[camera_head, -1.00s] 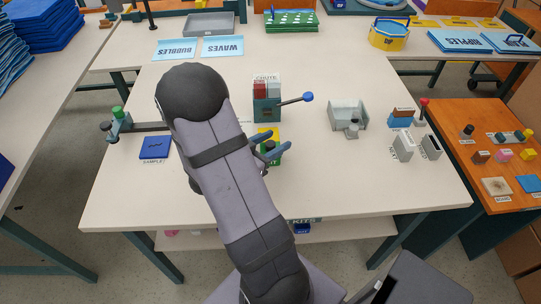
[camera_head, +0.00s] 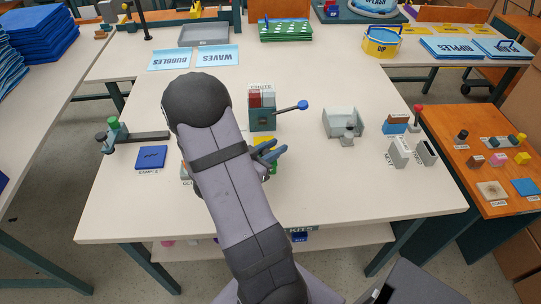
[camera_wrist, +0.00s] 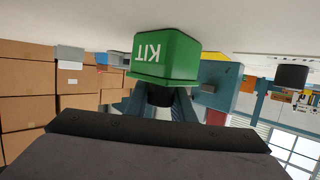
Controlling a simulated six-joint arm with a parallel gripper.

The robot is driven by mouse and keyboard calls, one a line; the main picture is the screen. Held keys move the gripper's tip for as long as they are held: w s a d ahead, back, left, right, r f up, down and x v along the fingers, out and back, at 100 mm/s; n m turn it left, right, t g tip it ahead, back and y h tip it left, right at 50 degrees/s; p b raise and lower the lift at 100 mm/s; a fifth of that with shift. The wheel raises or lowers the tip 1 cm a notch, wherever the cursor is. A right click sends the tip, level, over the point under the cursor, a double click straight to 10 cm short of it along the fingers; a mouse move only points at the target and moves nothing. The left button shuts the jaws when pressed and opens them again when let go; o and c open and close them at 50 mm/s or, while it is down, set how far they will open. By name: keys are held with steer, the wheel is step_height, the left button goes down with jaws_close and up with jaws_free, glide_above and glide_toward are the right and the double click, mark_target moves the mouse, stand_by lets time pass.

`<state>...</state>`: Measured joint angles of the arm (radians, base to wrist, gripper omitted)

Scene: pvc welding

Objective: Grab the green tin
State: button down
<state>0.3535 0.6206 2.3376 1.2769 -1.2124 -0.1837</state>
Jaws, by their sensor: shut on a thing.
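The green tin (camera_wrist: 165,55), a box with white KIT lettering, appears upside down in the wrist view, its base toward the white tabletop. My gripper (camera_wrist: 166,97) is shut on the dark knob at the tin's top, between the two blue-grey fingers. I cannot tell whether the tin touches the table. In the head view my gripper (camera_head: 270,155) is right of my forearm, at the middle of the table. Only a small green part of the tin (camera_head: 273,168) shows there; my arm and fingers hide the rest.
A chute box (camera_head: 263,117) with a blue-knobbed lever (camera_head: 303,105) stands behind my gripper. A yellow item (camera_head: 263,142) is close behind the fingers. The blue sample pad (camera_head: 151,157) lies to the left, a grey fixture (camera_head: 343,122) to the right. The front right tabletop is clear.

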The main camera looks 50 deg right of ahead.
step_height(320, 180, up, 10)
steer(key=p, duration=0.1)
steer(key=shift+p, duration=0.35)
